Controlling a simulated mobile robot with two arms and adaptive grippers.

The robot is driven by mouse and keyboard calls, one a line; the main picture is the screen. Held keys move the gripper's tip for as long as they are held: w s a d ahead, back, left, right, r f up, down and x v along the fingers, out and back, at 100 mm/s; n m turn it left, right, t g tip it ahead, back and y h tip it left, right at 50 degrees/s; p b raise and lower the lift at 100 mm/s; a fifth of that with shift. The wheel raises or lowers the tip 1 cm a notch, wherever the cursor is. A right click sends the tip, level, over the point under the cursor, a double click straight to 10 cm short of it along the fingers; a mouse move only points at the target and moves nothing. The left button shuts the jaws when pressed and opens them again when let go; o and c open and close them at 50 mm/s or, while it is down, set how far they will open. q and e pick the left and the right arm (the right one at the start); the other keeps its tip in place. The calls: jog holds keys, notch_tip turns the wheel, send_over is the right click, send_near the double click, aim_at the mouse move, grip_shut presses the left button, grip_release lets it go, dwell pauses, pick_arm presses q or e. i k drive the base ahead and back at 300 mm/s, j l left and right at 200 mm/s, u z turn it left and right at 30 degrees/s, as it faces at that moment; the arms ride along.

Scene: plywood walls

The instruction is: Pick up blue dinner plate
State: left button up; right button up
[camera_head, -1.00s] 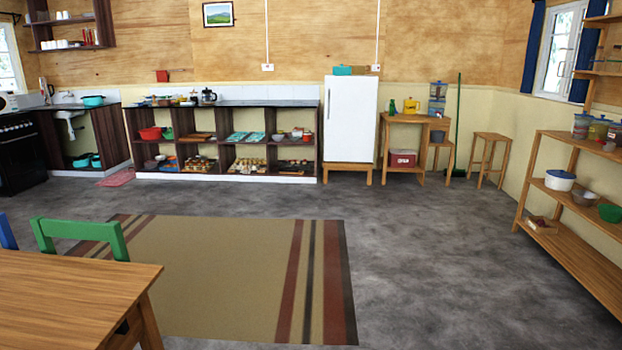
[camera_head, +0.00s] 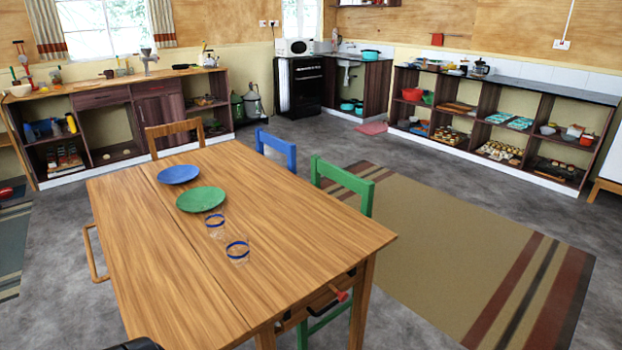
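The blue dinner plate (camera_head: 178,174) lies flat near the far end of the wooden table (camera_head: 290,225). A green plate (camera_head: 201,199) lies just in front of it, close to its edge. Two clear glasses with blue bands, one farther (camera_head: 215,226) and one nearer (camera_head: 238,251), stand in front of the green plate. Neither of my grippers can be made out. A dark part at the bottom edge, left of centre, may be mine; I cannot tell which part.
A green chair (camera_head: 342,187) and a blue chair (camera_head: 276,147) stand along the table's right side. A wooden chair (camera_head: 174,131) is at the far end. A striped rug (camera_head: 455,240) lies on the right. Counters and shelves line the back walls. Grey floor (camera_head: 315,138) is clear beyond the table.

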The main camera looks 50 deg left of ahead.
aim_at(181, 174)
jog(key=u, duration=1.7)
